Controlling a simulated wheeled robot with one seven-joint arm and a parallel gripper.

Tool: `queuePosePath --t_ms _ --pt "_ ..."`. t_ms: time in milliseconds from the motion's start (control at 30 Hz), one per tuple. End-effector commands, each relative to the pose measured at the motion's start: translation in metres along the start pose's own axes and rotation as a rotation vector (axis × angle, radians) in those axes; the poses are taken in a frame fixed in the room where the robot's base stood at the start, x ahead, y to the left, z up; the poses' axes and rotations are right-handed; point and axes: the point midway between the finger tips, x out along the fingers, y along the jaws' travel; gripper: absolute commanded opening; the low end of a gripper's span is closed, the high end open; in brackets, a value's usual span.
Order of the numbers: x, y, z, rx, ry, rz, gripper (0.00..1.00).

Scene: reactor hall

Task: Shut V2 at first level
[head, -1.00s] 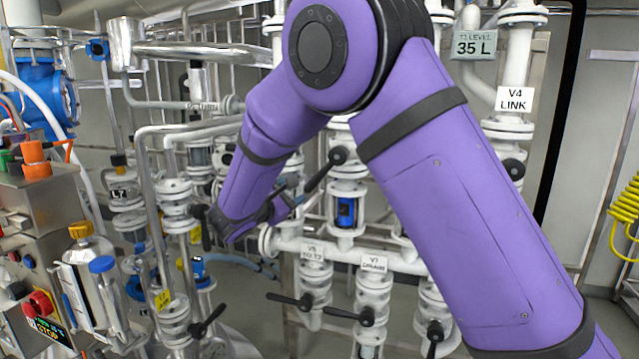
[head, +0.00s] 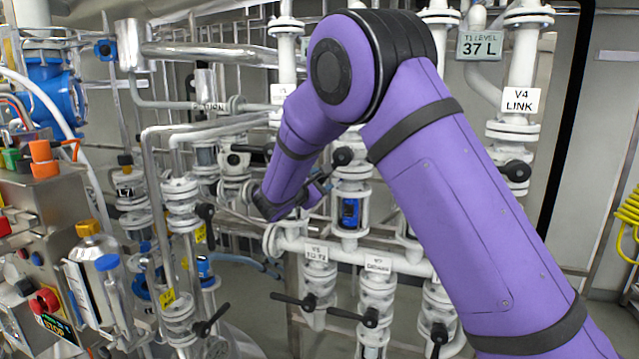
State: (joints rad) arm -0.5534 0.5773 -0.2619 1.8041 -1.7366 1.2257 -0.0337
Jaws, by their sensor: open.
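No V2 label is readable in the head view; a white tag (head: 279,94) partly behind my arm cannot be read. A white valve with a black handle (head: 343,156) stands in the middle, above a blue sight glass (head: 349,213); I cannot tell whether it is V2. My gripper (head: 317,186) is small and partly hidden at the end of my purple arm, just left of and below this handle. It is open, and no held thing shows. I cannot tell whether it touches the handle. The T1 level display (head: 480,46) reads 37 L.
The V4 LINK valve (head: 515,171) stands at the right. Two labelled valves with black levers (head: 369,317) are low in the middle. A control box with a red stop button (head: 44,301) is at the left. Pipes crowd the space around my arm; bare floor shows at lower middle.

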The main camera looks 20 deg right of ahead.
Motion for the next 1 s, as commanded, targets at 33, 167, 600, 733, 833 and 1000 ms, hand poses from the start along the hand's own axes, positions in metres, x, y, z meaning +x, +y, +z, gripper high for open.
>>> queuePosePath --t_ms 33,167,600,733,833,1000 --pt "0.001 0.0 0.0 0.0 0.0 0.0 0.5" --pt "0.001 0.0 0.0 0.0 0.0 0.0 0.5" --pt "0.0 0.001 0.0 0.012 0.002 -0.002 0.0" --pt "-0.002 0.013 0.002 0.124 0.025 -0.02 0.0" --pt "-0.003 0.022 0.003 0.215 0.043 -0.035 0.0" --pt "-0.004 0.026 0.004 0.267 0.053 -0.043 0.0"
